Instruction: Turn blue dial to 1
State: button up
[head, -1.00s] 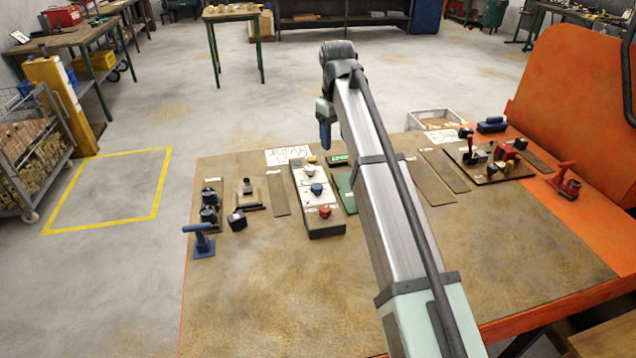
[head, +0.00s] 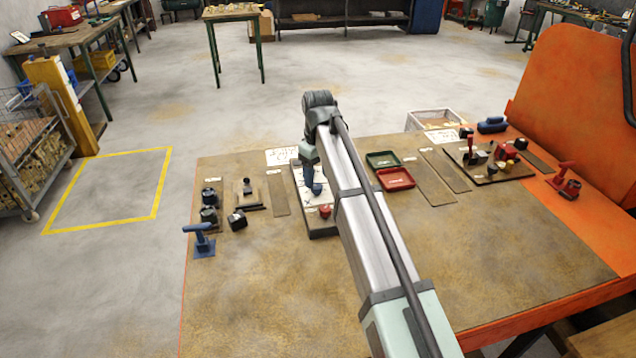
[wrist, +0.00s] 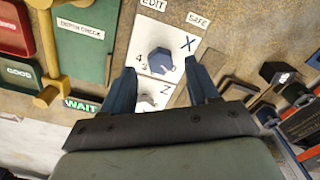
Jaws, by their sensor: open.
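The blue dial (wrist: 161,61) is a faceted knob on a white plate marked X, with a 4 at its left, in the wrist view. Its pointer setting is too small to read surely. My gripper (wrist: 162,86) is open, its two blue fingers apart on either side, slightly nearer than the dial. I cannot tell whether they touch it. In the head view my gripper (head: 312,182) is over the control panel (head: 323,233) and hides the blue dial. A red knob (head: 325,211) sits at the panel's near end.
Another knob (wrist: 146,103) by the Z mark is partly hidden by my gripper. A green tray (head: 382,160) and a red tray (head: 395,178) lie right of my arm. A blue-handled device (head: 200,240) stands left. The front tabletop is clear.

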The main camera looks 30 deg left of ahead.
aim_at(318, 186)
jog(key=shift+f, duration=1.6)
jog(key=c, duration=1)
